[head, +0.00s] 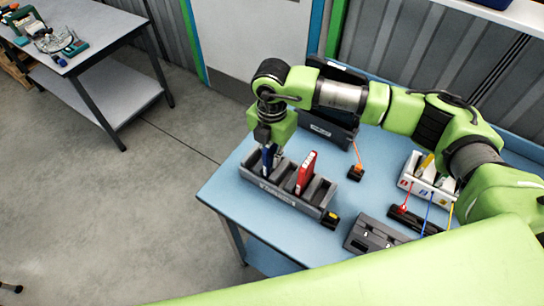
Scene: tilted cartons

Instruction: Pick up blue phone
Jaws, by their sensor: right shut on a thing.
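The blue phone (268,161) stands upright in the left part of a grey slotted rack (283,196) on the blue table. My right gripper (270,148) is above the rack's left end, pointing down, shut on the top of the blue phone. The phone's lower part is hidden by the rack's front wall, and the fingers partly cover its upper part. A red phone (305,173) stands in a slot to the right, apart from my gripper. My left gripper is not in the head view.
A dark open case (332,128) stands behind the rack. A white holder (428,178) with colored cables, a black bar (413,220) and a grey box (374,236) lie to the right. A second table (90,48) with tools stands at the far left.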

